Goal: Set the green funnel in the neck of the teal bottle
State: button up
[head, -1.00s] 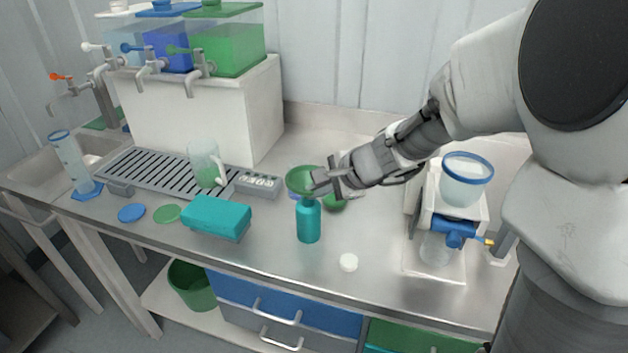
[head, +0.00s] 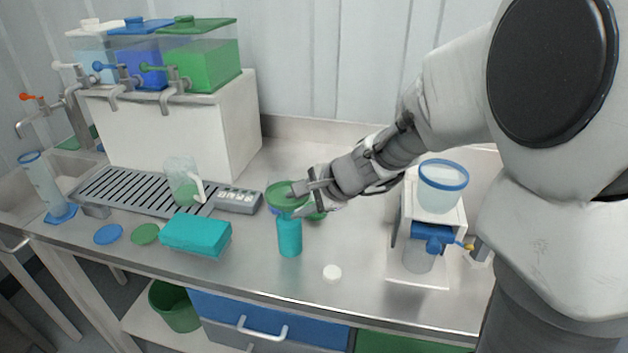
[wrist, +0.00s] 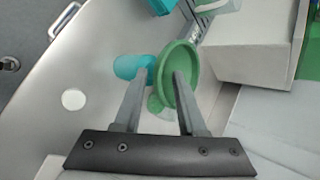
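The green funnel (head: 287,188) is upright at the top of the teal bottle (head: 289,238), its wide mouth facing up. The bottle stands upright on the counter. The funnel's lower end meets the bottle's neck, though the exact seat is hard to see. In the wrist view the funnel (wrist: 190,65) overlaps the bottle (wrist: 130,66). My gripper (head: 301,199) is at the funnel's right side. Its fingers (wrist: 162,75) are apart, one over the funnel's mouth and the other outside the rim, with a visible gap between them.
A white cap (head: 332,274) lies right of the bottle. A teal box (head: 196,234) lies to its left. A filter stand (head: 425,230) is on the right, and a green item (head: 318,215) lies behind the bottle. The drip tray (head: 125,192) is at left.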

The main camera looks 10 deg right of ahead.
jog(key=p+v, duration=0.3)
jog(key=v, duration=1.3)
jog(key=shift+s+d+r, duration=0.15)
jog(key=shift+s+r, duration=0.05)
jog(key=shift+s, duration=0.05)
jog(key=s+n+h+p, duration=0.2)
jog(key=s+n+h, duration=0.4)
jog(key=s+n, duration=0.8)
jog(key=shift+s+d+r+g, duration=0.3)
jog(key=shift+d+r+g, duration=0.1)
